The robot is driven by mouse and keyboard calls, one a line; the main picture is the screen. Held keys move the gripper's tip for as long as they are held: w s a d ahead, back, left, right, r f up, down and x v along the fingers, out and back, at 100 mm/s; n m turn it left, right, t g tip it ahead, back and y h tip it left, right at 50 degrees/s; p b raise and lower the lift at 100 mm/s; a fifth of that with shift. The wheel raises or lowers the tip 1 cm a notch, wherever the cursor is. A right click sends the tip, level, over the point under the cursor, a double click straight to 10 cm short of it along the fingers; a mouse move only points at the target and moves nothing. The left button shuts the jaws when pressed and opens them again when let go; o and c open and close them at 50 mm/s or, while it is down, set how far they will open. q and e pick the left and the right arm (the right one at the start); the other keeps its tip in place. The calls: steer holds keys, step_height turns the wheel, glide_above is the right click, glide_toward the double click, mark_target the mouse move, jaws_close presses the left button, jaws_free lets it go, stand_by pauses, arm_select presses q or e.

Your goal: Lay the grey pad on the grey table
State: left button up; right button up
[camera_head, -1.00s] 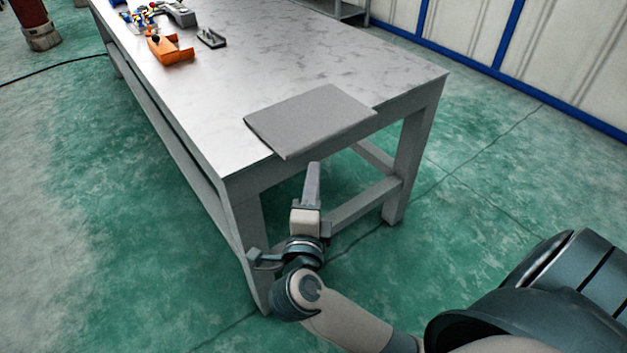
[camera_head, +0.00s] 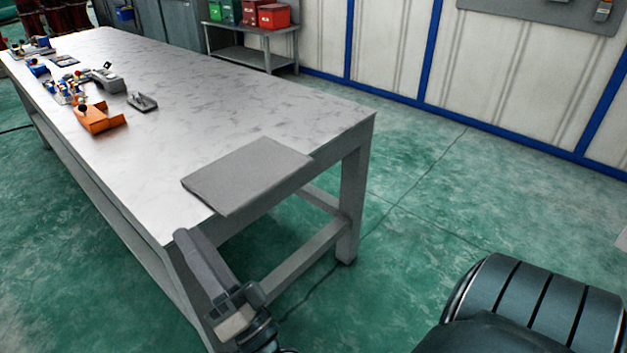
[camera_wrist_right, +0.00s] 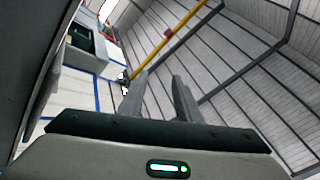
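The grey pad (camera_head: 247,176) lies flat on the grey table (camera_head: 200,87) at the table's near end. Its near side reaches the end edge and seems to stick out slightly past it. My right gripper (camera_head: 188,238) is below and left of the pad in the head view, by the table's near corner, and apart from the pad. In the right wrist view its two fingers (camera_wrist_right: 157,92) stand apart with nothing between them. My left gripper is not in view.
An orange part (camera_head: 97,118), a small grey bracket (camera_head: 142,102) and several coloured parts stand farther along the table. A shelf with green and red bins (camera_head: 272,16) stands at the back.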

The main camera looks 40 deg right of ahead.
steer(key=s+a+f+n+g+y, duration=0.2)
steer(key=a+f+n+g+y, duration=0.3)
steer(key=a+f+n+y, duration=0.4)
step_height(320, 180, down, 12)
steer(key=s+n+g, duration=0.3)
steer(key=n+g, duration=0.2)
steer(key=g, duration=0.2)
steer(key=s+d+f+g+h, duration=0.4)
steer(key=s+d+f, duration=0.3)
steer(key=f, duration=0.3)
steer(key=s+d+f+g+h, duration=0.4)
steer(key=s+d+f, duration=0.3)
steer(key=s+f, duration=0.2)
steer(key=shift+s+f+m+g+h, duration=0.35)
steer(key=shift+f+m+g+h, duration=0.05)
steer(key=shift+f+g, duration=0.4)
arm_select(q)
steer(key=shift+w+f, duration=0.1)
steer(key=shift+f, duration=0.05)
arm_select(e)
steer(key=shift+w+f, duration=0.1)
